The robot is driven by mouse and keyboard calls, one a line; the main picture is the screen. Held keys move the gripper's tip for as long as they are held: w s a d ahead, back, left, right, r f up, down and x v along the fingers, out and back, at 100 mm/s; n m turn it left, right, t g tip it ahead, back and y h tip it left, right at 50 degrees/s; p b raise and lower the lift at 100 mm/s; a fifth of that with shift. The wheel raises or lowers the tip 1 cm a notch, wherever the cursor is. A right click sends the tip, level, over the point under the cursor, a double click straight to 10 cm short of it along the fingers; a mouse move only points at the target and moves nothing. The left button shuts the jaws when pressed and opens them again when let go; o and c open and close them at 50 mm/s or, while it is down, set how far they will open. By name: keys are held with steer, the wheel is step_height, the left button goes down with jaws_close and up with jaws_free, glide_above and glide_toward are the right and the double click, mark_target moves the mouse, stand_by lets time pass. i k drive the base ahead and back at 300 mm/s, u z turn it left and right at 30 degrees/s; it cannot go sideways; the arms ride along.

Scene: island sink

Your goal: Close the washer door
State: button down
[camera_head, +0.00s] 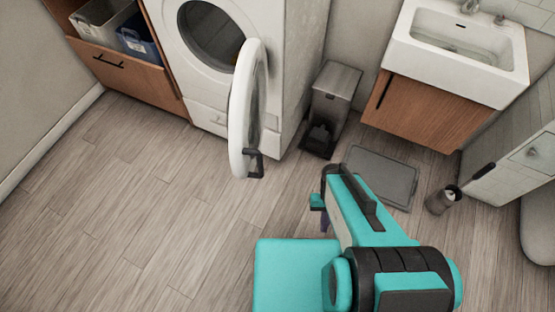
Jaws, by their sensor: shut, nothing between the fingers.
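The white washer (285,75) stands at the top middle. Its round door (247,112) is swung wide open toward the floor, seen nearly edge-on, and its drum opening (212,35) shows behind it. A dark handle-like piece (253,163) sits at the door's lower edge. My teal and black arm comes in from the bottom right. My gripper (318,202), partly hidden by the arm, is at its far end, right of and below the door. It is shut and empty, apart from the door in the picture.
A pedal bin (332,105) stands right of the washer. A flat grey scale or mat (380,178) and a small dark canister (442,200) are on the floor to the right. A sink cabinet (425,110) is at the upper right. The wooden floor (130,210) at left is clear.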

mark_target(246, 105)
steer(key=z, duration=0.15)
steer(key=k, duration=1.85)
steer(key=u, duration=1.2)
steer(key=i, duration=0.95)
steer(key=u, duration=0.1)
